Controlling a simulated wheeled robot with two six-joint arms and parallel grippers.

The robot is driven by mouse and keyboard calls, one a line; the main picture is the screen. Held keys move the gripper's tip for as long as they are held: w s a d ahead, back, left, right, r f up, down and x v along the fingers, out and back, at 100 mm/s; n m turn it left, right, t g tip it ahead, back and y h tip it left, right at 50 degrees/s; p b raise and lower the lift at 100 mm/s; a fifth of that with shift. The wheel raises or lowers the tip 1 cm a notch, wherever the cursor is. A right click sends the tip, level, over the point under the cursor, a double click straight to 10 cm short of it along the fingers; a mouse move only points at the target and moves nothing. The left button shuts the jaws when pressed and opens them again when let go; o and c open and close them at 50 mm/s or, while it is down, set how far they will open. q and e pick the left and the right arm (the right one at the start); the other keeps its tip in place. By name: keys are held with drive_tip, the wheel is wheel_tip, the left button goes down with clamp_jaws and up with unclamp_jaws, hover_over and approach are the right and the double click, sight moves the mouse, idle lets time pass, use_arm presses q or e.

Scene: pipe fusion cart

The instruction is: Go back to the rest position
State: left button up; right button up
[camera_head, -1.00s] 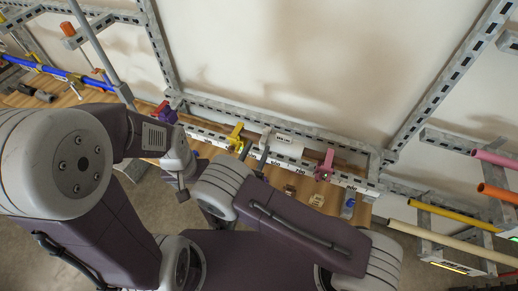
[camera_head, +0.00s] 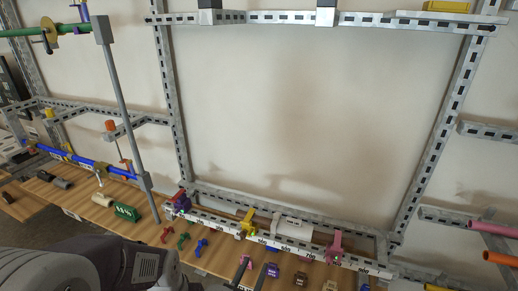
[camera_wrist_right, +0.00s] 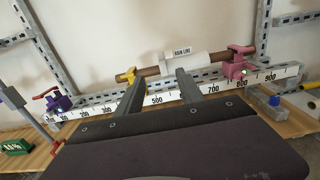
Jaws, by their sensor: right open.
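My right gripper (camera_head: 252,272) shows at the bottom of the head view as two dark fingers, set apart with nothing between them. In the right wrist view the open fingers (camera_wrist_right: 161,92) point at a ruled rail (camera_wrist_right: 170,97). Beyond them a brown pipe with a white sleeve (camera_wrist_right: 182,66) runs between a yellow clamp (camera_wrist_right: 130,76) and a pink clamp (camera_wrist_right: 239,64). I cannot tell how close the fingertips are to the pipe. My left arm (camera_head: 90,268) fills the lower left of the head view; its gripper is out of the picture.
A wooden shelf (camera_head: 210,255) holds several small coloured parts and a green box (camera_head: 126,212). Pink (camera_head: 492,229) and orange (camera_head: 500,258) pipes lie at right.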

drive_tip(key=s+d+m+g+h, duration=0.1)
drive_tip(key=d+m+g+h, duration=0.5)
drive_tip(key=d, duration=0.7)
use_arm(q)
wheel_tip(320, 180, down, 3)
drive_tip(key=b, duration=0.3)
drive_tip(key=shift+s+a+f, duration=0.1)
drive_tip(key=shift+s+f, duration=0.05)
use_arm(e)
drive_tip(key=s+d+m+g+y, duration=0.3)
drive_tip(key=s+m+g+y, duration=0.2)
drive_tip(key=m, duration=0.8)
drive_tip(key=s+d+m+g+y, duration=0.3)
drive_tip(key=s+m+y, duration=0.4)
drive_tip(key=m, duration=0.6)
drive_tip(key=shift+s+d+f+g, duration=0.15)
drive_tip(key=shift+s+f+g, duration=0.15)
drive_tip(key=shift+s+g, duration=0.45)
drive_tip(key=shift+w, duration=0.2)
